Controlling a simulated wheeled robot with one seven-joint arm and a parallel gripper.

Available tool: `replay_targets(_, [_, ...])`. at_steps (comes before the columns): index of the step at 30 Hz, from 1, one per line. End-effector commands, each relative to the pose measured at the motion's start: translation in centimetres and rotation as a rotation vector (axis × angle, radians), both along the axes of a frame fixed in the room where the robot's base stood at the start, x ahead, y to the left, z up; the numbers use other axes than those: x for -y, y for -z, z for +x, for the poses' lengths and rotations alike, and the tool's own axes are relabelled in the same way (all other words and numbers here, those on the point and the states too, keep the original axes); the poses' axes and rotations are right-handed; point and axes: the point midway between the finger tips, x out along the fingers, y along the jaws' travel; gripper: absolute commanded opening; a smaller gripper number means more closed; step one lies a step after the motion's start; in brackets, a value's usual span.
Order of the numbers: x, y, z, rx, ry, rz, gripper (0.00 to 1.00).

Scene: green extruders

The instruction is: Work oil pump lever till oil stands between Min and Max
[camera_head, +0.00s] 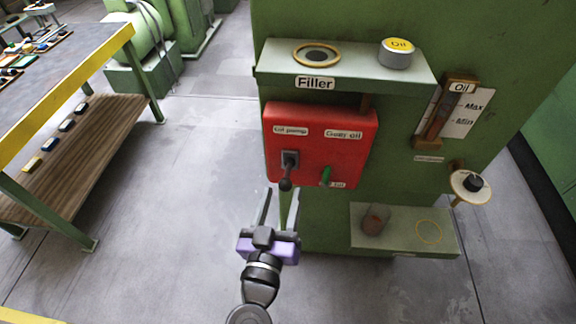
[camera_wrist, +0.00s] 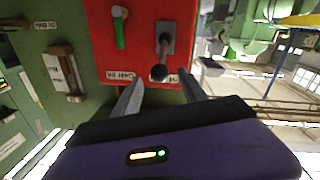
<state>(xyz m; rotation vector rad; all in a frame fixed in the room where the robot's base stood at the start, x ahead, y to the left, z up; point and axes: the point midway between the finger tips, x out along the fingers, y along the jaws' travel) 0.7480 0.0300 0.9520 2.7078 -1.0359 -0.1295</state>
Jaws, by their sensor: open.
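The oil pump lever (camera_head: 287,172) is a dark lever with a knob, angled downward on a red panel (camera_head: 354,118) on the green machine. In the wrist view the lever (camera_wrist: 161,62) shows its knob just beyond and between my fingertips, apart from them as far as I can tell. My gripper (camera_head: 279,192) is open and empty, below and in front of the lever; it also shows in the wrist view (camera_wrist: 160,88). The oil gauge (camera_head: 452,110) with Max and Min marks is at the upper right; its oil level is too small to read.
A green handle (camera_head: 326,176) sits right of the lever. Above are the filler opening (camera_head: 316,55) and an oil cap (camera_head: 397,53). A workbench (camera_head: 70,93) stands left; floor between is clear.

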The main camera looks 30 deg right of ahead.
Motion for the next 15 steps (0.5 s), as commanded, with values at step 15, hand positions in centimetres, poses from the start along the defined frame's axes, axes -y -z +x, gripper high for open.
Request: replay_targets(15, [4.5,0.0,5.0,-0.001,-0.001,0.001,0.50])
